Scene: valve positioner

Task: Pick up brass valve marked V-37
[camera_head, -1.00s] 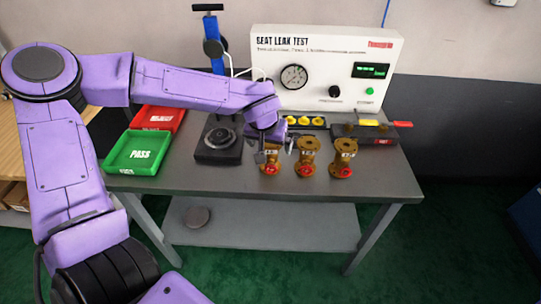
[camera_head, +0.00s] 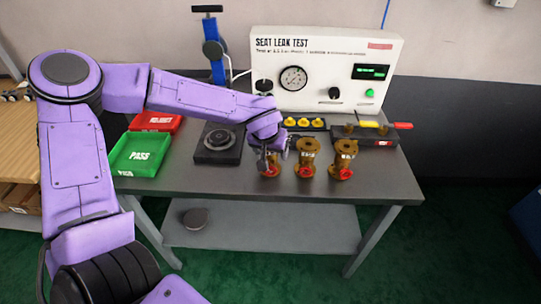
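Three brass valves with red parts low on their fronts stand in a row on the grey bench (camera_head: 372,189): the left valve (camera_head: 269,169), the middle valve (camera_head: 307,160) and the right valve (camera_head: 342,161). Their tags are too small to read, so I cannot tell which is V-37. My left gripper (camera_head: 272,152) is at the left valve, in front of its upper part and hiding much of it. I cannot tell whether its fingers touch the valve or how far they are apart. My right gripper is out of view.
Behind the valves are a tray of yellow parts (camera_head: 304,123), a fixture with red and yellow handles (camera_head: 365,132) and the seat leak test panel (camera_head: 325,66). A black round fixture (camera_head: 218,142), a green PASS bin (camera_head: 140,154) and a red bin (camera_head: 157,121) stand left.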

